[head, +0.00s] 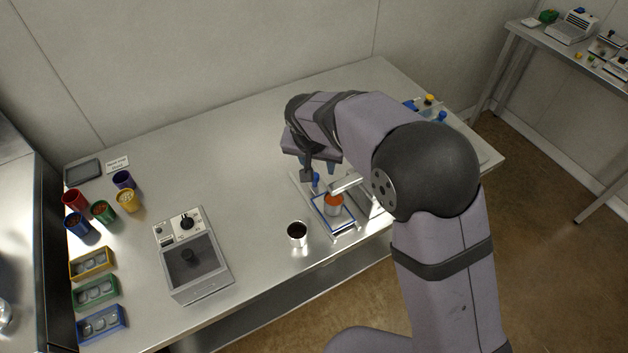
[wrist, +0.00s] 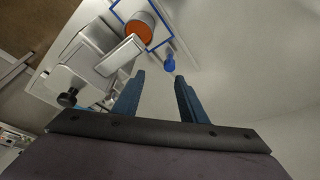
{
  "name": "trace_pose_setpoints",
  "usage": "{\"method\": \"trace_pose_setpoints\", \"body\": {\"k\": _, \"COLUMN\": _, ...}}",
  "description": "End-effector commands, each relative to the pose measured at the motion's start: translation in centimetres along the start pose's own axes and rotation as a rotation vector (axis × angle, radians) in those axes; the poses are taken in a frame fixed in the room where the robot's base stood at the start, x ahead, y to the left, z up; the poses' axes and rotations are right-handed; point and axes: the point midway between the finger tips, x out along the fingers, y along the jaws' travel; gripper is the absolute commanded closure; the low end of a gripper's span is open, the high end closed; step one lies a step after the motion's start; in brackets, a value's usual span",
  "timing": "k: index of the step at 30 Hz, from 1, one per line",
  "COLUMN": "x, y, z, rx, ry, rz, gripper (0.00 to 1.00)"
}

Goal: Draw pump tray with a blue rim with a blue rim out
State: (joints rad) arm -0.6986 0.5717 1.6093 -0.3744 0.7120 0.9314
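The blue-rimmed pump tray (head: 349,227) is on the near side of the bench, under a metal machine. A cup with orange contents (head: 334,205) stands on it. The tray's blue rim (wrist: 116,12) and the cup (wrist: 138,28) show at the top of the wrist view. A blue knob (head: 316,180) sits by the tray's far side; it also shows in the wrist view (wrist: 169,62). My gripper (head: 319,167) is above and beyond the knob. Its blue fingers (wrist: 158,84) are apart with nothing between them. Whether the knob joins the tray is unclear.
The metal machine (head: 366,196) with a spout is right of the cup, partly hidden by my arm. A dark-filled cup (head: 297,234) stands left of the tray. The bench middle is clear.

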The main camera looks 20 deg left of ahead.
Motion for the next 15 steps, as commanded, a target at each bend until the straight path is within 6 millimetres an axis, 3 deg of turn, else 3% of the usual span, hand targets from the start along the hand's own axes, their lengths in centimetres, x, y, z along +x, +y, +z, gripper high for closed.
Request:
{"method": "trace_pose_setpoints", "body": {"k": 1, "x": 0.8, "y": -1.1, "z": 0.2, "rx": 0.005, "ry": 0.01, "rz": -0.005, "gripper": 0.62}}
{"method": "trace_pose_setpoints", "body": {"k": 4, "x": 1.1, "y": -1.9, "z": 0.2, "rx": 0.018, "ry": 0.02, "rz": -0.008, "gripper": 0.62}}
{"method": "trace_pose_setpoints", "body": {"k": 15, "x": 2.3, "y": -2.1, "z": 0.1, "rx": 0.023, "ry": 0.021, "rz": -0.006, "gripper": 0.62}}
